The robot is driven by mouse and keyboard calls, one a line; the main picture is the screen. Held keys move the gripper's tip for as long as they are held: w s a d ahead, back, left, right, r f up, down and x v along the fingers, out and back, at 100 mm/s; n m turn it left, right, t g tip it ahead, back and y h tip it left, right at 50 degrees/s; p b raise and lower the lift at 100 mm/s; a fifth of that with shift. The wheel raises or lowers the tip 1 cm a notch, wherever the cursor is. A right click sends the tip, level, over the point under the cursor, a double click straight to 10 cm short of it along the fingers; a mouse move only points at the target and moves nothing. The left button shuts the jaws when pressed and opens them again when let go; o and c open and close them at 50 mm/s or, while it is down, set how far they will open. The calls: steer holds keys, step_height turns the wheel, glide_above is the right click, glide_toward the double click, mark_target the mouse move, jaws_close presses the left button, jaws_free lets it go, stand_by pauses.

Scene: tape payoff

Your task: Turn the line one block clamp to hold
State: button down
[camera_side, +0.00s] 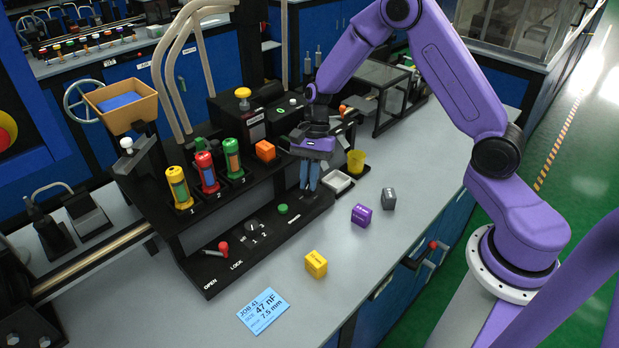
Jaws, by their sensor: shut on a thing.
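My gripper (308,187) points straight down over the right end of the black console (205,280). Its blue fingers are closed on a small part there, which the fingers hide. I cannot make out the line one block clamp or its hold mark for certain. A red-knobbed lever (222,247) sits at the console's front left, above the words OPEN and LOCK. A selector knob (252,227) marked 1 and 2 and a green button (282,209) lie between that lever and my gripper.
Yellow (178,188), red (207,173) and green (233,158) numbered cylinders stand on the console's upper step. Yellow (316,263), purple (361,215) and grey (388,198) blocks and a blue job card (263,310) lie on the bench.

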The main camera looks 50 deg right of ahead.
stand_by(0.4)
steer(key=c, duration=1.2)
jaws_free()
steer(key=shift+o, duration=0.2)
steer(key=v, duration=1.7)
steer(key=shift+r, duration=0.25)
steer(key=shift+a, duration=0.15)
